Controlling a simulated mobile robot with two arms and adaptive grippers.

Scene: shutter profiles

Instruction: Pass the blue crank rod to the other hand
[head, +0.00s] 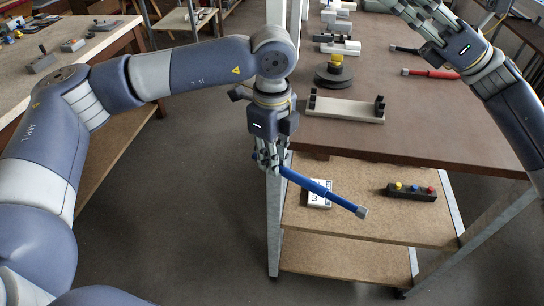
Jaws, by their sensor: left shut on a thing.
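The blue crank rod (318,188) is in the middle of the head view, slanting down to the right. It has a grey tip at its lower right end. My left gripper (267,168) points down and is shut on the rod near its upper left end. The rod is held in the air in front of the table's left corner. My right gripper (415,22) is at the top right, above the far part of the table, apart from the rod. Its fingertips reach the top picture edge, so I cannot tell whether it is open.
The brown table (440,125) holds a light fixture block (345,110), a dark round base with a yellow knob (336,60), a red-handled tool (432,73) and several grey fixtures. A lower shelf (375,222) carries a button box (411,192) and a white label box (320,198). Open floor lies left.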

